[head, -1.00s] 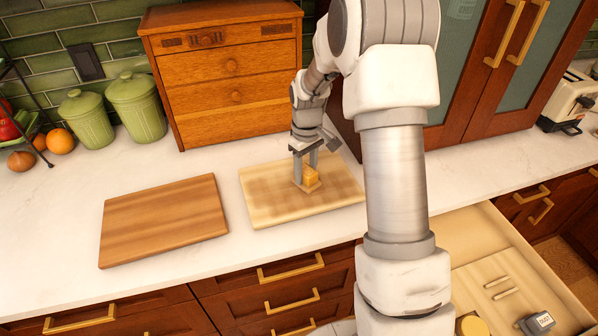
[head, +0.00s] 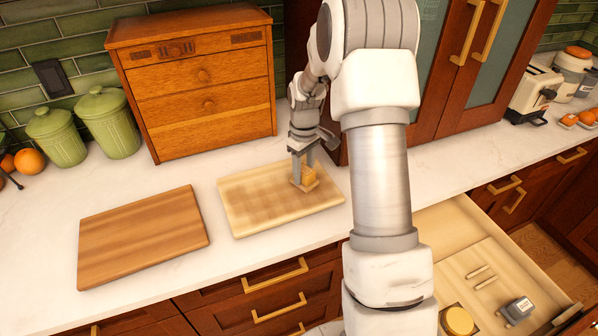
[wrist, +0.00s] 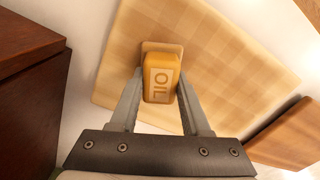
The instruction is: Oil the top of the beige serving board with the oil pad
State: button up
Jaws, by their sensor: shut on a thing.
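The beige serving board (head: 243,219) lies flat on the white counter. Its middle has a darker, patchy, checkered tone, with paler edges at the left and front; it also shows in the wrist view (wrist: 235,50). The oil pad (head: 309,178) is a yellow-orange block on a tan base, marked "OIL" in the wrist view (wrist: 161,78). My gripper (head: 302,165) is shut on the pad from above, a finger on each side. The pad is over the right part of the board and appears to touch its top. The pad hides the surface under it.
A brown wooden board (head: 145,235) lies to the left, with a narrow counter gap between. A wooden drawer chest (head: 200,90) and green canisters (head: 108,122) stand behind.

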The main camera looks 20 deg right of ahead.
jog(key=shift+w+d, duration=0.1)
jog(key=shift+d, duration=3)
jog(key=shift+w+p, duration=0.5)
jog(key=shift+w, duration=0.6)
jog(key=shift+s+a+b, duration=0.15)
jog(key=shift+a+b, duration=0.5)
jog(key=shift+a, duration=4.45)
jog(key=shift+s+a+b, duration=0.2)
jog(key=shift+a+b, duration=0.15)
jog(key=shift+a, duration=8.05)
jog(key=shift+w, duration=1.1)
jog(key=shift+w+d+p, duration=0.2)
jog(key=shift+d+p, duration=0.2)
jog(key=shift+d, duration=6.45)
